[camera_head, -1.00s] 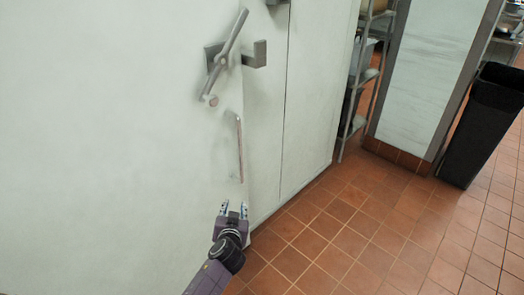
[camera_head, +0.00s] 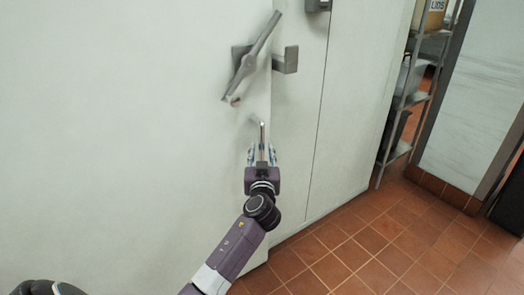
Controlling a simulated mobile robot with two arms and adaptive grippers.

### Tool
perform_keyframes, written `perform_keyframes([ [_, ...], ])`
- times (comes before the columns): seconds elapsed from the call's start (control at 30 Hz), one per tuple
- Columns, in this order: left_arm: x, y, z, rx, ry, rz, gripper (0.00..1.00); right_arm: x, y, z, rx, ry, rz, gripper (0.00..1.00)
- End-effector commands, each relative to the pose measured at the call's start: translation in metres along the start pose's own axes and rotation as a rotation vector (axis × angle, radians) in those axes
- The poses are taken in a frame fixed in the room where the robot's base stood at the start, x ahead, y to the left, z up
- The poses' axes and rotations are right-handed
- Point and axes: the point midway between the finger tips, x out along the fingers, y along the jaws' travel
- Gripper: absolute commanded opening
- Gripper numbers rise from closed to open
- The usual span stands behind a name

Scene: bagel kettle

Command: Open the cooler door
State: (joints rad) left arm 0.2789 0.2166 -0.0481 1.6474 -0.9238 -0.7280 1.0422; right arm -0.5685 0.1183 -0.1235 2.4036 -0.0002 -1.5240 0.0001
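The cooler door (camera_head: 120,130) is a large pale panel filling the left of the head view. It looks closed, or nearly so, against the pale wall panel beside it. A grey latch lever (camera_head: 256,52) slants across its mount near the door's edge. Below it is a thin vertical metal pull handle (camera_head: 263,132), its lower part hidden by my gripper. My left gripper (camera_head: 261,154) is at this handle, with fingers apart on either side of the bar. I cannot tell whether they touch it. My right gripper is not in view.
A grey catch bracket (camera_head: 288,61) sticks out just right of the latch lever. A metal shelf rack (camera_head: 408,100) and a pale wall panel (camera_head: 470,110) stand at the right. The red tiled floor (camera_head: 375,245) in front is clear.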

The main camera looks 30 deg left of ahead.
Motion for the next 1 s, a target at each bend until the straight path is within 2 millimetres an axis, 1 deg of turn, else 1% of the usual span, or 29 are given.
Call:
perform_keyframes([
  [0.03, 0.0049, -0.0005, -0.0003, 0.001, 0.001, -0.001, 0.31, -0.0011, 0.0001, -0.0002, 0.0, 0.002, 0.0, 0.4],
  [0.13, 0.0096, -0.0006, 0.0, 0.001, 0.0, -0.001, 0.31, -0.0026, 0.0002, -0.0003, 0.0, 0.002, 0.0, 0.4],
  [0.4, 0.0111, -0.0005, 0.0002, 0.001, 0.0, 0.0, 0.31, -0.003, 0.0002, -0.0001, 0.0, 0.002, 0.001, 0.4],
  [0.43, 0.0111, -0.0005, 0.0002, 0.001, 0.0, 0.0, 0.3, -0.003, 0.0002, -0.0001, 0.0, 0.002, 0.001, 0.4],
  [0.47, 0.0111, -0.0005, 0.0002, 0.001, 0.0, 0.0, 0.27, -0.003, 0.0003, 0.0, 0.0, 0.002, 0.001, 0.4],
  [0.7, 0.0109, -0.0005, 0.0002, 0.001, -0.001, 0.0, 0.0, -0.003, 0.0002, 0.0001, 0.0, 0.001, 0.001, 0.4],
  [1.0, 0.0108, -0.0004, 0.0003, 0.001, -0.001, 0.0, 0.0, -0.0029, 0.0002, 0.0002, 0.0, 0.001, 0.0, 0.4],
])
